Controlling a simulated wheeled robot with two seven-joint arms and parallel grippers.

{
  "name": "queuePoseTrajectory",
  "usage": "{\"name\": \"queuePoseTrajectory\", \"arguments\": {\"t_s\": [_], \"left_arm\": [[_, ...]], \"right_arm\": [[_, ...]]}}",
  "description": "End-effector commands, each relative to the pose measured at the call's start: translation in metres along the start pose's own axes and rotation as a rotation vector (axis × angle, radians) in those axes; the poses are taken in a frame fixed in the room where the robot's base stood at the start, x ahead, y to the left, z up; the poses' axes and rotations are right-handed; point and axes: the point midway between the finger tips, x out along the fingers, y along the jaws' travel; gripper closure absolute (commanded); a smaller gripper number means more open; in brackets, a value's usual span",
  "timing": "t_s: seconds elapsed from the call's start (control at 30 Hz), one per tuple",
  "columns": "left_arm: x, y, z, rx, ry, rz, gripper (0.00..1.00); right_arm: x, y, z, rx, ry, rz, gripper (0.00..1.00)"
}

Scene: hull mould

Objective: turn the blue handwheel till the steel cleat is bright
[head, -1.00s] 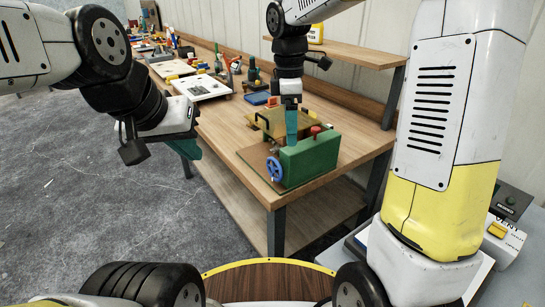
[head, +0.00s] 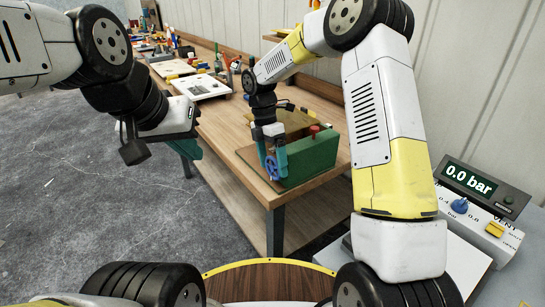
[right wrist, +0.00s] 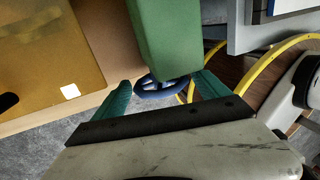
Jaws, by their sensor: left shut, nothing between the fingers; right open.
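The blue handwheel (head: 271,170) is on the near left end of the green block (head: 312,158), close to the bench's front corner. It also shows in the right wrist view (right wrist: 160,88), between and just beyond the fingertips. My right gripper (head: 272,158) is open with its teal fingers at the wheel; I cannot tell whether they touch it. A small bright square (right wrist: 69,92) lies on the ochre plate (right wrist: 40,50); I cannot tell whether it is the steel cleat. My left gripper (head: 188,148) is shut and empty, left of the bench and well away from the wheel.
The wooden bench (head: 222,128) carries a white board (head: 200,87) and several tools further back. At the right a control box (head: 478,215) reads 0.0 bar, with a blue knob (head: 460,205) and a yellow vent switch (head: 495,229). The floor at left is clear.

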Motion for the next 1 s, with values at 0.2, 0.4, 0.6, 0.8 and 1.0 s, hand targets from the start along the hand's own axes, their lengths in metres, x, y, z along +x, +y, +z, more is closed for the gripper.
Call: {"name": "queuePoseTrajectory", "arguments": {"t_s": [0.2,0.4,0.6,0.8,1.0], "left_arm": [[0.0000,0.0000,0.0000,0.000,0.000,0.000,1.00],[0.0000,0.0000,0.0000,0.000,0.000,0.000,1.00],[0.0000,0.0000,0.0000,0.000,0.000,0.000,1.00],[0.0000,0.0000,0.0000,0.000,0.000,0.000,1.00],[0.0000,0.0000,0.0000,0.000,0.000,0.000,1.00]], "right_arm": [[0.0124,-0.0002,-0.0001,0.002,0.001,0.001,0.15],[0.0126,-0.0001,-0.0001,0.002,0.001,0.001,0.15],[0.0124,-0.0001,-0.0001,0.002,0.001,0.001,0.52],[0.0122,0.0002,-0.0002,0.002,0.001,-0.002,0.66],[0.0126,0.0014,-0.0006,0.001,0.001,-0.053,0.66]]}}
